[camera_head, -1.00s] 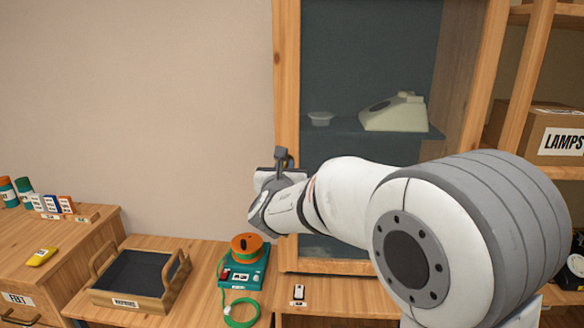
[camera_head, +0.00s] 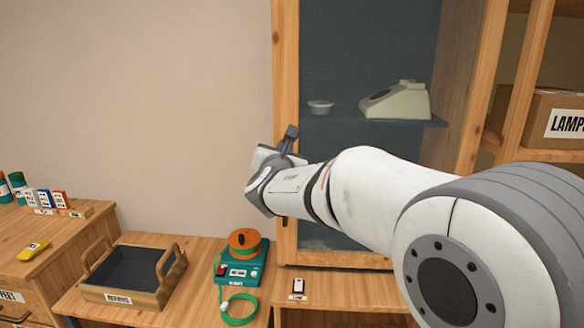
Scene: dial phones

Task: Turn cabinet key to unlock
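The cabinet (camera_head: 286,70) has a light wooden frame and a dark glass front. Behind the glass, a cream dial phone (camera_head: 398,102) stands on a shelf beside a small white dish (camera_head: 320,106). My gripper (camera_head: 290,140) is in front of the cabinet's left frame post. Its grey end points up and away, and my wrist hides the part of the post behind it. I cannot see the cabinet key or its lock. The fingers are too small and turned away to show whether they are open or shut.
On the lower bench stand a wooden tray (camera_head: 122,298) with handles and a teal device with an orange spool (camera_head: 244,240) and green cord. A small switch plate (camera_head: 298,287) lies at the cabinet's foot. A box labelled LAMPS (camera_head: 560,118) sits on the right shelf.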

